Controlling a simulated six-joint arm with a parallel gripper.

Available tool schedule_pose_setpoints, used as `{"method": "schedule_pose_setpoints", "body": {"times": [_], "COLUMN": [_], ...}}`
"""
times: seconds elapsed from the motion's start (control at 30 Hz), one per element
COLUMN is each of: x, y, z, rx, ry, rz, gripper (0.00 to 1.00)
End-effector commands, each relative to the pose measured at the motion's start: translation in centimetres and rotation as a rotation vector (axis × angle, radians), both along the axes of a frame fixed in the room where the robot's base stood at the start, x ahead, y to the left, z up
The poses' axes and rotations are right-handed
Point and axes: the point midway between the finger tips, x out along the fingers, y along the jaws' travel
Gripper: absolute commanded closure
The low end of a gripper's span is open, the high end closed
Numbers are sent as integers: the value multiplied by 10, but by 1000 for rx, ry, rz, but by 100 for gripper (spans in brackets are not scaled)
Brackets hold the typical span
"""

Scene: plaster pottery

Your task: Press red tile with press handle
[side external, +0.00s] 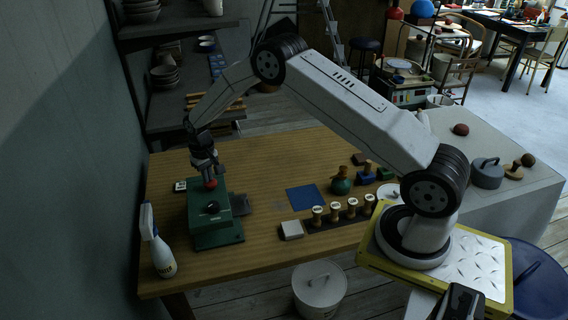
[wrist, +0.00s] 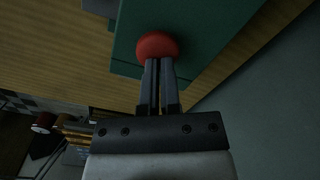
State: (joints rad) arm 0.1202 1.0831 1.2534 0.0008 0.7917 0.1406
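The green press (side external: 215,228) stands on the left part of the wooden table. Its handle has a red ball knob (side external: 211,184), which also shows in the wrist view (wrist: 157,45). My gripper (side external: 209,177) points down at this knob. In the wrist view, my gripper's two fingers (wrist: 159,62) are close together, with only a narrow gap, and their tips overlap the knob's edge. The knob is wider than the finger pair, so they do not span it. I cannot tell whether they touch it. No red tile is visible in either view.
A spray bottle (side external: 157,243) stands left of the press, near the wall. A dark plate (side external: 240,204) is at the press's right side. A blue square (side external: 303,197), a white block (side external: 291,230) and a rack of stamps (side external: 338,220) lie further right. A dark shelf stands behind.

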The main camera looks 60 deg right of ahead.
Motion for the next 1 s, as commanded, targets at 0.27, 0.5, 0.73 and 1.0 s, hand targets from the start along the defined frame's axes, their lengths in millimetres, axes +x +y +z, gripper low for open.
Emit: {"method": "schedule_pose_setpoints", "body": {"times": [0.27,0.5,0.73,1.0], "x": [-10,-11,-11,-9], "y": [-1,-2,-1,0], "z": [-17,-6,6,22], "rx": [0,0,1,1], "ry": [18,20,23,18], "rz": [-1,-1,-1,0], "gripper": [100,100,100,100]}}
